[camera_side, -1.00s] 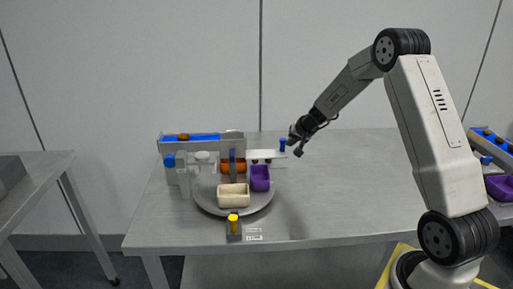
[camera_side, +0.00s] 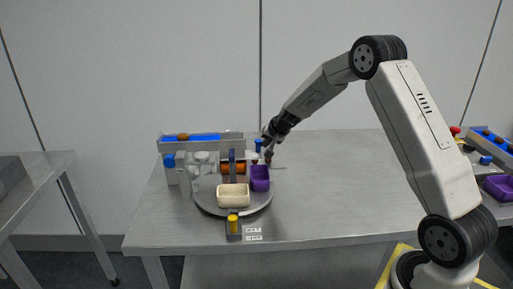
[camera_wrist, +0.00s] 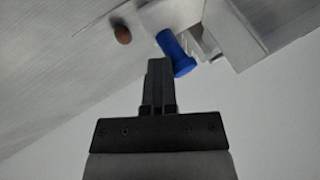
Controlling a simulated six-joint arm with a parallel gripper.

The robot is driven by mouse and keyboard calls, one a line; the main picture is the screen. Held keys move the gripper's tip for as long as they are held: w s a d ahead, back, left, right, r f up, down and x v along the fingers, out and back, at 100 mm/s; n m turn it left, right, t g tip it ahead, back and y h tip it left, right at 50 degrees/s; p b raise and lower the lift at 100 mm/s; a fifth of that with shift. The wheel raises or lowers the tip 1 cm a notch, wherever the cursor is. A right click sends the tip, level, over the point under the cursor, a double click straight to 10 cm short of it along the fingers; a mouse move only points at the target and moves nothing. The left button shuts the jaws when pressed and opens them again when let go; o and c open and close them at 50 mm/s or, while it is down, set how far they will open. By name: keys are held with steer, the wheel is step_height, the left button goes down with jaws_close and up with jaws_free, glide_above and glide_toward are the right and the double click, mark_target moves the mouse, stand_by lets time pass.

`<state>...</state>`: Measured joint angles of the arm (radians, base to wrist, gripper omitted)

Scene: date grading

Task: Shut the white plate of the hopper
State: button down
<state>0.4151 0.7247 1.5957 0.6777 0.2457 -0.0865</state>
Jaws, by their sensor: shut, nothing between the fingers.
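The hopper (camera_side: 202,148), a grey block with a blue channel on top, stands at the table's back left. The blue knob (camera_side: 259,144) of its white plate stands at the hopper's right end. In the wrist view the knob (camera_wrist: 176,54) rises from the white plate (camera_wrist: 165,14). In the side view most of the plate is hidden. My gripper (camera_side: 268,158) is shut and empty, just right of the knob. In the wrist view its fingertips (camera_wrist: 160,64) are right against the knob or very near; contact is not clear.
A round grey turntable (camera_side: 207,199) carries a cream tray (camera_side: 233,196) and a purple tray (camera_side: 260,179). An orange roller (camera_side: 234,168) is behind them. A yellow button (camera_side: 233,219) stands in front. A brown date (camera_wrist: 122,33) shows in the wrist view. The table's right side is clear.

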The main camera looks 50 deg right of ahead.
steer(key=shift+a+r, duration=0.1)
steer(key=shift+a, duration=0.05)
steer(key=s+d+r, duration=0.1)
steer(key=s+r, duration=0.6)
steer(key=s, duration=0.2)
steer(key=shift+s+d+r, duration=0.2)
steer(key=shift+r, duration=0.2)
stand_by(0.6)
steer(key=s+a+f+n+g, duration=0.2)
steer(key=s+a+n, duration=0.3)
steer(key=s+a, duration=0.4)
steer(key=s+a+f+n+g+y, duration=0.1)
steer(key=s+a+f+n, duration=0.4)
steer(key=s+a, duration=0.5)
steer(key=a+g, duration=0.1)
steer(key=a, duration=0.3)
steer(key=shift+n+g, duration=0.4)
